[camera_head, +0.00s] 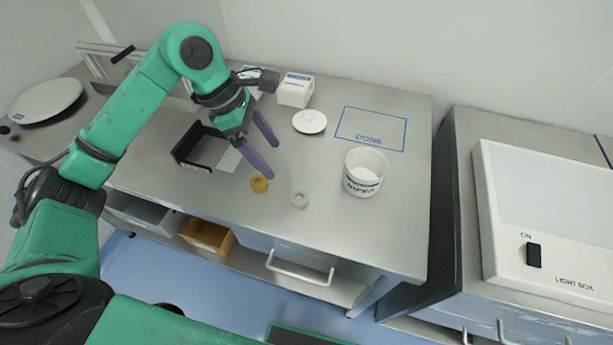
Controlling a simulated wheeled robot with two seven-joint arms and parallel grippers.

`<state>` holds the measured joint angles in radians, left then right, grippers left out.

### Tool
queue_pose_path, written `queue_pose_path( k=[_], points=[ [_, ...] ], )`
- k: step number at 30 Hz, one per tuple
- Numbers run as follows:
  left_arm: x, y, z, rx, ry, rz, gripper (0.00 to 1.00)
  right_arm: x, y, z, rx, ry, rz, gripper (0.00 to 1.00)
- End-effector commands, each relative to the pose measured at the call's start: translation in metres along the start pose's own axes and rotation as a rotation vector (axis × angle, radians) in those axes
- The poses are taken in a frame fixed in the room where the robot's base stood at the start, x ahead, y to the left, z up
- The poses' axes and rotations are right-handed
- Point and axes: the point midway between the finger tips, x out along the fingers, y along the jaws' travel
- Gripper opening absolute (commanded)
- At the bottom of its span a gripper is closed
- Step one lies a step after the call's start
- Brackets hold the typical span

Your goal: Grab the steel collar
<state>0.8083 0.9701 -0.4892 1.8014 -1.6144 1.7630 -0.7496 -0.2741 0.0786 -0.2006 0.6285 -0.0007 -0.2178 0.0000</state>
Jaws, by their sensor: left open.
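A small grey ring, which looks like the steel collar (299,200), lies on the steel table (345,235) near its front edge. A brass-coloured ring (259,184) lies to its left. My left gripper (270,160) is open, with its two purple fingers pointing down over the table. The fingertips are above and behind the brass ring, to the left of the grey ring. Nothing shows between the fingers. My right gripper is not in view.
A white wipes tub (365,172) stands right of the grey ring. Behind are a white round lid (309,121), white boxes (295,90) and a blue outlined area marked DONE (371,129). A black tray (196,150) is left of the gripper. A light box (550,215) stands far right.

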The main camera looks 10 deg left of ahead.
Motion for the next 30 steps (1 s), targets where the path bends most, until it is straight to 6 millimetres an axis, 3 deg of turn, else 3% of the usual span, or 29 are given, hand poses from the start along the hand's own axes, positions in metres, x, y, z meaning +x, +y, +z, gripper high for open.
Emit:
queue_pose_path(
  k=[3, 9, 11, 14, 20, 23, 28, 29, 30],
  points=[
    [0.019, -0.002, 0.002, 0.002, 0.0, -0.007, 0.88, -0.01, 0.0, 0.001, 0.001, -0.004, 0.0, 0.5],
    [0.069, -0.002, 0.003, 0.0, -0.003, -0.008, 0.88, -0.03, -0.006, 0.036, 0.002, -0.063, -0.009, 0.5],
    [0.08, -0.001, 0.002, -0.001, -0.003, -0.006, 0.88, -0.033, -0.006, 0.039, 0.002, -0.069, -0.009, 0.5],
    [0.092, -0.001, 0.003, 0.0, -0.003, -0.005, 0.88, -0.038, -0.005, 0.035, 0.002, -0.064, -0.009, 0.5],
    [0.128, 0.002, 0.003, -0.001, -0.005, -0.006, 0.88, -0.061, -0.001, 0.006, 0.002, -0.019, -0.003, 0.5],
    [0.141, 0.002, 0.002, 0.0, -0.004, -0.003, 0.88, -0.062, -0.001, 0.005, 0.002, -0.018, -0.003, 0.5],
    [0.143, 0.003, 0.0, 0.002, -0.003, -0.001, 0.88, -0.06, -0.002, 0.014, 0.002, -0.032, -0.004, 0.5],
    [0.143, 0.003, 0.0, 0.002, -0.003, -0.001, 0.84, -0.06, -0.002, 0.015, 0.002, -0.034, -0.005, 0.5],
    [0.143, 0.003, 0.0, 0.002, -0.003, -0.001, 0.69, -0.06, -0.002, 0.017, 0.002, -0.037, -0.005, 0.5]
  ],
)
